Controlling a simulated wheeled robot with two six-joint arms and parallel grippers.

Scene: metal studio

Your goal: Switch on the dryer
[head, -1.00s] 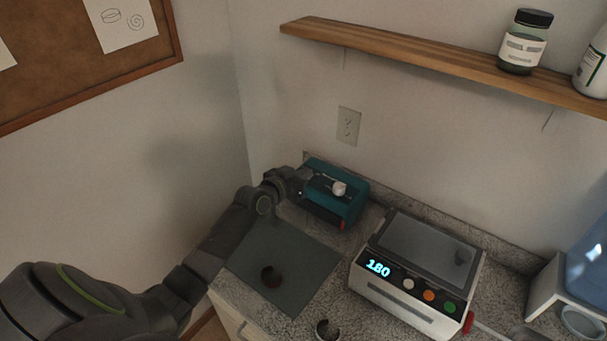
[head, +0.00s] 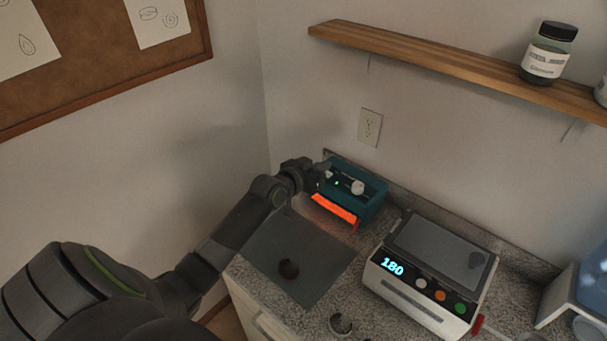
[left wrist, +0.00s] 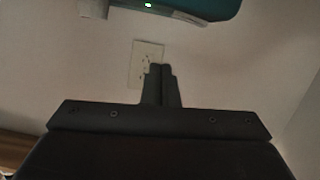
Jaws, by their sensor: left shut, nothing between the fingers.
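The dryer appears to be the teal box (head: 374,197) at the back of the counter, with a white knob on top. A bar along its front glows orange, and a small green light shows on its top panel. My left gripper (head: 323,171) is at the box's left end, shut and empty; whether it touches the box I cannot tell. In the left wrist view the closed fingers (left wrist: 161,70) point toward the wall, and the teal box (left wrist: 200,8) with its lit green light shows at the top edge. My right gripper is out of view.
A white device (head: 408,296) with a lit 180 display and coloured buttons stands to the right. A wall outlet (head: 370,127) and a wooden shelf (head: 450,62) are above.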

